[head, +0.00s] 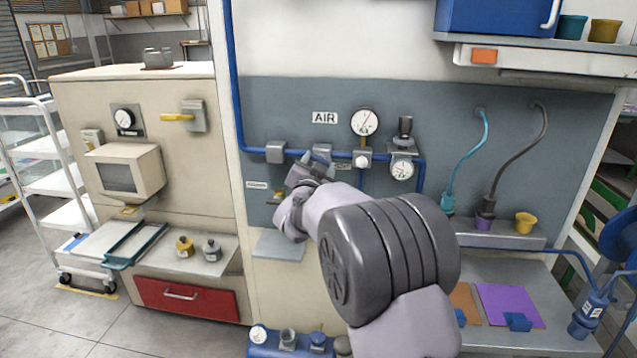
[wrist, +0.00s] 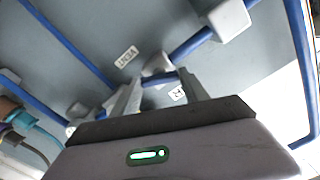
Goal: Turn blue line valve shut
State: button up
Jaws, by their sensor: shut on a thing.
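The blue line (head: 232,80) comes down the wall and runs across the grey panel. Grey blocks sit on it, one at the left (head: 275,152). My gripper (head: 310,170) is at the panel, just below the line and right of that block. In the wrist view my gripper (wrist: 160,90) has its two fingers closed on a short dark blue bar, which looks like the valve's handle (wrist: 160,79). A grey rounded fitting (wrist: 157,64) is just beyond it. My wrist hides part of the valve in the head view, and I cannot tell the handle's exact angle.
A round gauge (head: 366,122) and a regulator with a second gauge (head: 402,168) are close on the right. A brass-coloured lever (head: 277,196) is just below left of my gripper. A small grey shelf (head: 280,245) is lower. Hanging hoses (head: 481,150) are farther right.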

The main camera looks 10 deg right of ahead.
jog(key=shift+m+b, duration=5.4)
jog(key=shift+m, duration=0.8)
jog(key=o, duration=1.4)
